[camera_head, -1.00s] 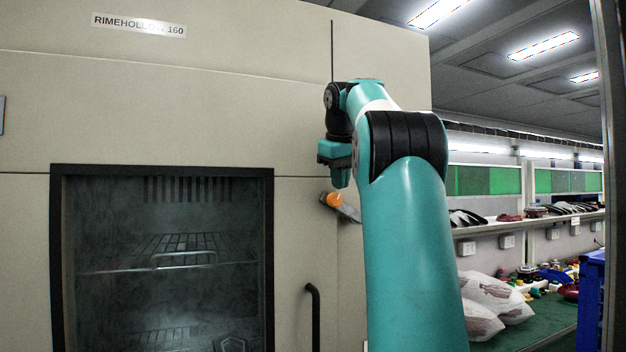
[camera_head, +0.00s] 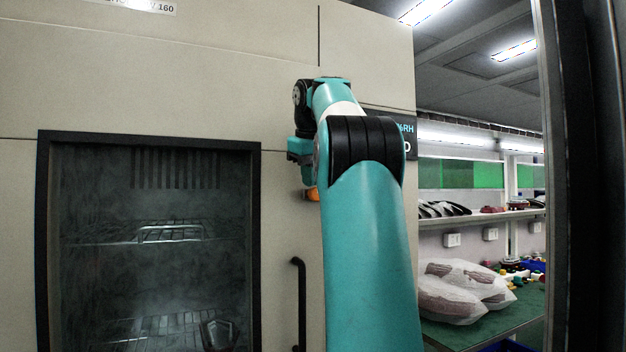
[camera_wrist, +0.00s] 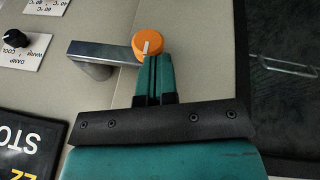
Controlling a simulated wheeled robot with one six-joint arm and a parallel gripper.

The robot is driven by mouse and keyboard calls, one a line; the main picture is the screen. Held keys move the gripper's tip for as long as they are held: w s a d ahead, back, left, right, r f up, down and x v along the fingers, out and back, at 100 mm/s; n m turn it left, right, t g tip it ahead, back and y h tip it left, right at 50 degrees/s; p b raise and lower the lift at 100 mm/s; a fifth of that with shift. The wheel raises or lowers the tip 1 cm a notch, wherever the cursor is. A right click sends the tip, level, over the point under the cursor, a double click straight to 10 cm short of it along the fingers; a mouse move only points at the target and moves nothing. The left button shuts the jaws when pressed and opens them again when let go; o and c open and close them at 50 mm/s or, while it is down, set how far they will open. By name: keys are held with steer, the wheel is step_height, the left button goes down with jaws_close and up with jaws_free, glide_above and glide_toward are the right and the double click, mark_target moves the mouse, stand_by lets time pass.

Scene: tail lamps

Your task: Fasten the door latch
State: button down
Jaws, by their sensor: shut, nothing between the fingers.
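The door latch is a metal lever (camera_wrist: 102,52) with an orange knob (camera_wrist: 148,44) at its end, in the wrist view. The knob also shows in the head view (camera_head: 313,194), partly hidden by my arm; the lever is hidden there. My gripper (camera_wrist: 153,62) is shut and empty, its fingertips right at the knob's edge. I cannot tell whether they touch it. In the head view my gripper (camera_head: 302,160) is just above the knob. The beige chamber door (camera_head: 280,235) has a dark window (camera_head: 150,215) and looks closed.
A black vertical handle (camera_head: 299,305) stands out from the door below the knob. A dark display panel (camera_head: 400,150) is partly behind my arm. At the right are a shelf (camera_head: 480,216) and a green bench with bagged parts (camera_head: 460,292). A dark post (camera_head: 555,180) stands further right.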

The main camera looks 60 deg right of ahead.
steer(key=shift+w+a+f+b, duration=0.1)
steer(key=shift+f+b, duration=0.3)
steer(key=shift+f, duration=0.1)
steer(key=shift+f, duration=0.25)
steer(key=w+a+r+p, duration=0.2)
steer(key=w+a+r, duration=0.1)
steer(key=a+r, duration=0.5)
steer(key=shift+a+r, duration=0.25)
steer(key=shift+a, duration=0.65)
steer(key=shift+w, duration=0.1)
